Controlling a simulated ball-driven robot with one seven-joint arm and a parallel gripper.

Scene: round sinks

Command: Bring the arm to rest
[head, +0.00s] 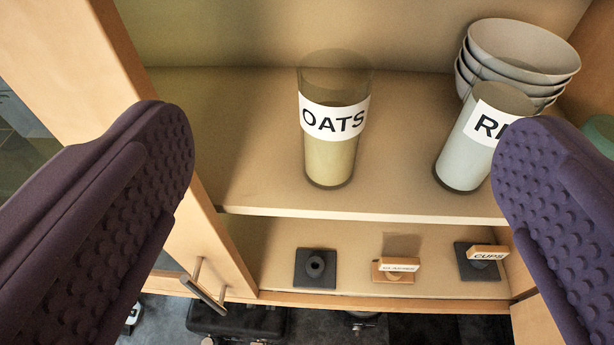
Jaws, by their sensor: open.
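My gripper (343,185) is open, with its two purple studded fingers wide apart at the left and right of the head view. Nothing is between the fingers close up. Beyond them, an open cabinet shelf (245,150) holds a clear jar labelled OATS (330,150), upright and seen between the fingers. A second pale jar (466,150), with a label partly hidden that begins with R, stands to the right. The right finger overlaps its edge. Neither jar touches the gripper as far as I can see.
Stacked grey bowls (520,52) stand at the back right. A lower shelf (345,282) holds a dark square holder (315,268), a small wooden sign (398,266) and a CUPS sign (486,253). A cabinet door with a metal handle (205,288) is at left. A dark case (237,320) lies below.

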